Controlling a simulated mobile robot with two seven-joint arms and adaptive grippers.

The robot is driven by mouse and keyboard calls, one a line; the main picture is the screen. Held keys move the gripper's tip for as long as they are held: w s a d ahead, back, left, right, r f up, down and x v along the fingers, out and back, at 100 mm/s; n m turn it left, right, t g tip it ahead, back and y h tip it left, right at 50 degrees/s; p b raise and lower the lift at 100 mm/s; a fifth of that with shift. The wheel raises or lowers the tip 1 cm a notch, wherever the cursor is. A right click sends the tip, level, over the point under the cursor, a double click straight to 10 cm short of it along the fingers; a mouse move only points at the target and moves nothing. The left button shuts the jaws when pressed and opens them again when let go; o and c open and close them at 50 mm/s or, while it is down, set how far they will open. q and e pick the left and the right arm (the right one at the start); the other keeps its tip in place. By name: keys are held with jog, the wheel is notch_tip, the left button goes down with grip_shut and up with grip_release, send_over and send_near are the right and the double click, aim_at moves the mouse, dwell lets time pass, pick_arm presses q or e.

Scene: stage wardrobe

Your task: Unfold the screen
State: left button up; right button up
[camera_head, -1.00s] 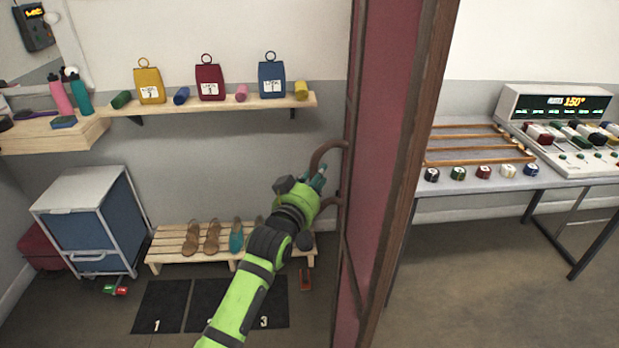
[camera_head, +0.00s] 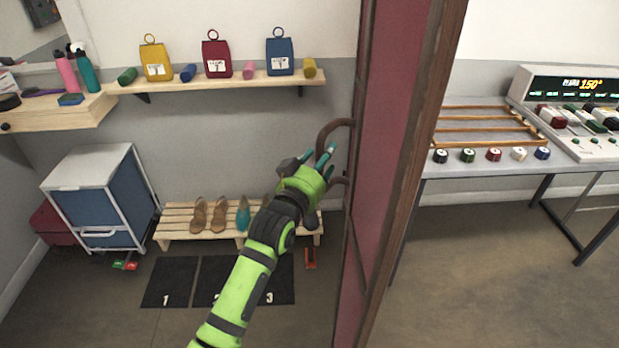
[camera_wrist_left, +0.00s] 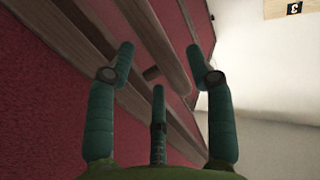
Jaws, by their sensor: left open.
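The screen (camera_head: 392,150) stands upright near the middle of the head view, with dark red panels in brown wooden frames. It is seen nearly edge-on. A brown curved handle (camera_head: 328,130) sticks out from its left side. My left gripper (camera_head: 322,160) is beside the screen's left side, close to the handle, with its fingers pointing up. In the left wrist view the teal fingers (camera_wrist_left: 160,65) are spread apart, with red panel (camera_wrist_left: 45,110) and a brown wooden bar (camera_wrist_left: 150,35) beyond them. Nothing is clasped. My right gripper is not in view.
A slatted bench (camera_head: 180,222) with shoes and a blue drawer cart (camera_head: 95,205) stand at the left. A shelf (camera_head: 220,84) with tagged bags is on the wall. A table (camera_head: 480,170) with a console (camera_head: 575,110) stands right of the screen. Floor at lower right is clear.

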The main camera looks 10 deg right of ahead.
pick_arm(q)
jog(key=v, duration=0.9)
jog(key=shift+s, duration=0.4)
